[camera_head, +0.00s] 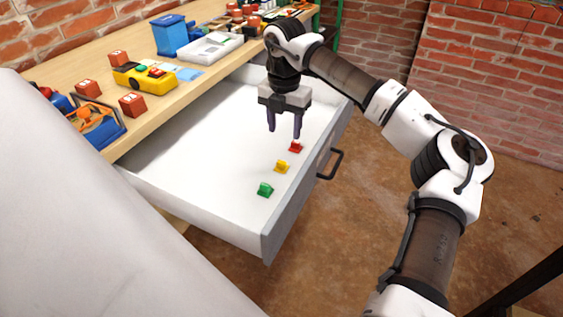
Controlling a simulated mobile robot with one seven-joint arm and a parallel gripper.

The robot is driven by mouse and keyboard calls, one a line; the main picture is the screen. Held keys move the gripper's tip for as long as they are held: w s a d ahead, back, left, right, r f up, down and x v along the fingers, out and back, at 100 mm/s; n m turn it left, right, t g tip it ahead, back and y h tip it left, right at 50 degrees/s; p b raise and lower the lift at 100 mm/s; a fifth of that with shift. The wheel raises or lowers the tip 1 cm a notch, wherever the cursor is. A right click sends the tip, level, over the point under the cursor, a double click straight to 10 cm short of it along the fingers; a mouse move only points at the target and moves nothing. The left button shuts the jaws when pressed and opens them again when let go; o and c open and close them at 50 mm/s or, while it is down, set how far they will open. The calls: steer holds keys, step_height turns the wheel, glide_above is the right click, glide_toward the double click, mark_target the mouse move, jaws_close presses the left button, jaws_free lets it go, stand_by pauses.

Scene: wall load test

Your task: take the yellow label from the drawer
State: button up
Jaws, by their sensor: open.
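The yellow label (281,167) lies on the floor of the open white drawer (190,175), near its front wall. A green label (265,190) lies nearer to the camera and a red label (295,147) lies farther away, in a row with it. My gripper (285,133) points down over the drawer, open, with nothing between its fingers. Its fingertips are close to the red label in the picture, up and slightly right of the yellow label. Their exact height above the drawer floor is hard to tell.
Much of the drawer floor is bare.

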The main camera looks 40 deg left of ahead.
mark_target(282, 161)
step_height(282, 161, down, 10)
steer(key=shift+s+a+f, duration=0.15)
steer(key=shift+f, duration=0.1)
steer(key=c, duration=1.1)
